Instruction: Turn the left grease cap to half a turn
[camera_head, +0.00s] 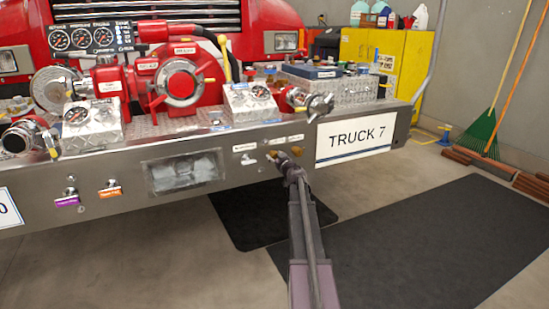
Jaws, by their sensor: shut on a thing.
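My gripper (280,160) reaches up to the front face of the steel bumper, left of the TRUCK 7 plate. It is small and dark in this view, and its fingers are hard to make out. It is shut on a small brass-coloured fitting, which appears to be the left grease cap (271,155), under a small white label. Another brass-coloured fitting (297,151) shows just right of the fingers, partly hidden by them. The labels are too small to read, and I cannot tell how far the cap is turned.
A silver knob (248,159) sits left of my gripper. The red pump (180,82) and gauges stand on the bumper. Dark mats (420,235) cover the floor; a yellow cabinet (395,65) stands behind.

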